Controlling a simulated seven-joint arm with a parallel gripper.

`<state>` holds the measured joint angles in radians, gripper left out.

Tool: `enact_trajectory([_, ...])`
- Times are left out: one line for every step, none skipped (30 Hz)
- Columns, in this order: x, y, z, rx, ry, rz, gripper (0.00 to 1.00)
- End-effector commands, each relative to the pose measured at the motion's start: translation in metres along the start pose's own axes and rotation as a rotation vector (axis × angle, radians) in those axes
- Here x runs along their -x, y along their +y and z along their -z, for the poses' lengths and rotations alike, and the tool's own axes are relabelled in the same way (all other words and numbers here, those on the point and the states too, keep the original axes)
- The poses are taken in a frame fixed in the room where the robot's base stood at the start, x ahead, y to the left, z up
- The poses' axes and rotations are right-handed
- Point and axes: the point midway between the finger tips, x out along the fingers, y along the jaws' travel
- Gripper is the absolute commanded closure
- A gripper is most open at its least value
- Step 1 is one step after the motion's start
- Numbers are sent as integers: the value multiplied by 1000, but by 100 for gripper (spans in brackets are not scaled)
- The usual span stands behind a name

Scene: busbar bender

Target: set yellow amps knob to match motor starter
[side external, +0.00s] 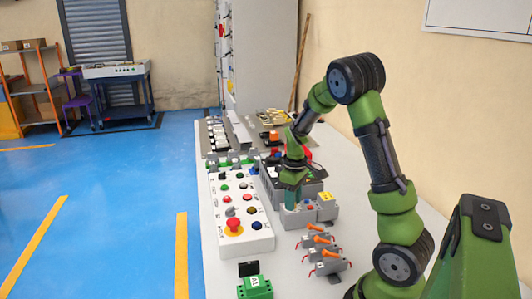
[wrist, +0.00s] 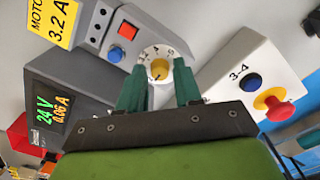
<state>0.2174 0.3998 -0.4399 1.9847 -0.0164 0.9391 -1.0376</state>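The yellow amps knob (wrist: 159,68) sits in a white numbered dial (wrist: 152,53) on a grey motor starter (wrist: 96,28). The starter's yellow label (wrist: 55,20) reads 3.2 A; the label also shows in the side view (side external: 326,197). A "4" shows near the dial's top; the knob's exact setting is too small to read. My gripper (wrist: 160,66) has its green fingers apart, one on each side of the knob, with a visible gap. In the side view my gripper (side external: 290,205) points down over the starter, hiding the knob.
A blue button (wrist: 115,54) and red square (wrist: 127,30) sit beside the dial. A display unit (wrist: 52,108) reads 24 V 0.06 A. A white button box (side external: 240,212) with a red mushroom button (side external: 233,225) stands close left. Grey toggle clamps (side external: 322,250) stand in front.

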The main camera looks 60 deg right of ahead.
Motion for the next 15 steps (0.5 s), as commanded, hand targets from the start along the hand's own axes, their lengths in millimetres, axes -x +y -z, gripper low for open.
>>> enact_trajectory([0,0,0,0,0,0,74])
enact_trajectory([0,0,0,0,0,0,79])
enact_trajectory([0,0,0,0,0,0,85])
enact_trajectory([0,0,0,0,0,0,90])
enact_trajectory([0,0,0,0,0,0,94])
enact_trajectory([0,0,0,0,0,0,100])
enact_trajectory([0,0,0,0,0,0,100])
enact_trajectory([0,0,0,0,0,0,100])
enact_trajectory([0,0,0,0,0,0,100])
enact_trajectory([0,0,0,-1,0,0,100])
enact_trajectory([0,0,0,-2,0,0,100])
enact_trajectory([0,0,0,-5,0,0,100])
enact_trajectory([0,0,0,-9,0,0,100])
enact_trajectory([1,0,0,-13,0,0,100])
enact_trajectory([1,0,0,-21,0,0,100])
